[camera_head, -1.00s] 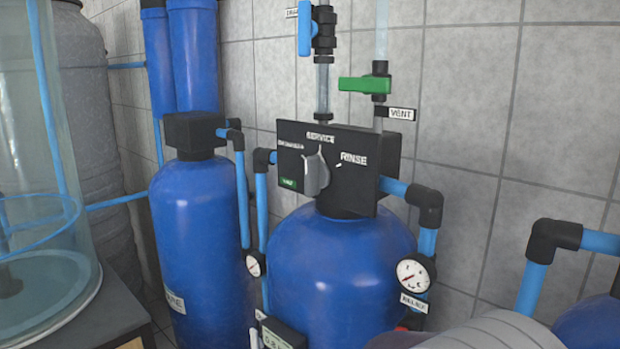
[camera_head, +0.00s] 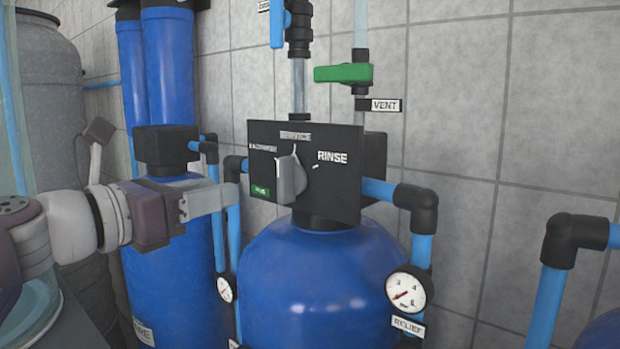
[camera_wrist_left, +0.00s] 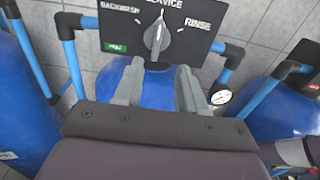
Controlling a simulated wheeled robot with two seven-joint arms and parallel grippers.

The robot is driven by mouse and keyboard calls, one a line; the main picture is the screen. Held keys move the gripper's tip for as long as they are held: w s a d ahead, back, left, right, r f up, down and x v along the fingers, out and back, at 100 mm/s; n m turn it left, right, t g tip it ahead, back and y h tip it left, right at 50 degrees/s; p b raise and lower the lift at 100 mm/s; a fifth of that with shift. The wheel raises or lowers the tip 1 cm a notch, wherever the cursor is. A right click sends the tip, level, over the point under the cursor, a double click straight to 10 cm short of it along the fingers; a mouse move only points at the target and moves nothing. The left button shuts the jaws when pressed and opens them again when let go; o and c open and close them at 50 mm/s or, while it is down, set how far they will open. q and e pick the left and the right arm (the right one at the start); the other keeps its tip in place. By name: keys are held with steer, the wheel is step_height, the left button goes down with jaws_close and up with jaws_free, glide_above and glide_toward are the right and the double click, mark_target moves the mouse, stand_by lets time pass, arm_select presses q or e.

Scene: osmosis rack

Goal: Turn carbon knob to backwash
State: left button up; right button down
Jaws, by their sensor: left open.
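The carbon knob (camera_head: 291,178) is a grey pointer knob on a black control panel (camera_head: 330,192) above a round blue tank (camera_head: 315,275). The panel is marked BACKWASH at left, SERVICE at top and RINSE at right. The knob's narrow end points up towards SERVICE; the knob also shows in the left wrist view (camera_wrist_left: 156,38). My left gripper (camera_head: 232,196) is just left of the panel, apart from the knob. In the left wrist view its two fingers (camera_wrist_left: 158,80) are spread and empty, below the knob. My right gripper is not in view.
A green-handled vent valve (camera_head: 343,74) and a blue-handled valve (camera_head: 277,24) stand above the panel. A pressure gauge (camera_head: 409,291) and blue pipes are at the right. A slim blue tank (camera_head: 172,290) stands behind my left arm. The space in front of the knob is clear.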

mark_target(278, 175)
arm_select(q)
steer(key=p+x, duration=0.4)
steer(key=x, duration=0.6)
steer(key=shift+w+r, duration=0.1)
steer(key=shift+w, duration=0.15)
steer(key=shift+w+d+p, duration=0.4)
steer(key=shift+w+d, duration=0.05)
steer(key=shift+w, duration=0.05)
steer(key=shift+d, duration=0.1)
steer(key=shift+w, duration=0.1)
steer(key=shift+c, duration=0.3)
jaws_close()
